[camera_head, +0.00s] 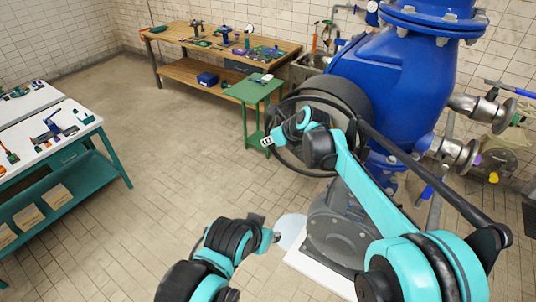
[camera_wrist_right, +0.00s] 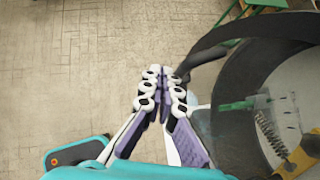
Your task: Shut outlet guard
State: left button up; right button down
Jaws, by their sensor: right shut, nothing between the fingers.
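A dark round rim (camera_head: 350,97) sits on the side of the big blue pump body (camera_head: 415,70), with a thinner dark ring in front of it. I take these to be the outlet guard, but cannot tell how far it stands open. In the right wrist view a wide dark band (camera_wrist_right: 243,75) curves around a see-through face, with a spring and a yellow part showing inside. My right gripper (camera_head: 267,141) is shut and empty in front of the ring; its closed fingers (camera_wrist_right: 162,75) lie left of the band. My left gripper (camera_head: 268,236) is low over the floor, its fingers unclear.
A green stand (camera_head: 255,90) is behind the ring. A wooden workbench (camera_head: 175,35) with tools stands at the back, and a white-topped bench (camera_head: 50,150) at the left. A grey motor (camera_head: 345,235) stands below the pump. The tiled floor between is clear.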

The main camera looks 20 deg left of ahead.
aim_at(276, 126)
jog(key=w, duration=0.5)
jog(key=w+a+p, duration=0.1)
jog(key=w, duration=0.1)
jog(key=shift+w, duration=0.2)
jog(key=shift+d, duration=0.1)
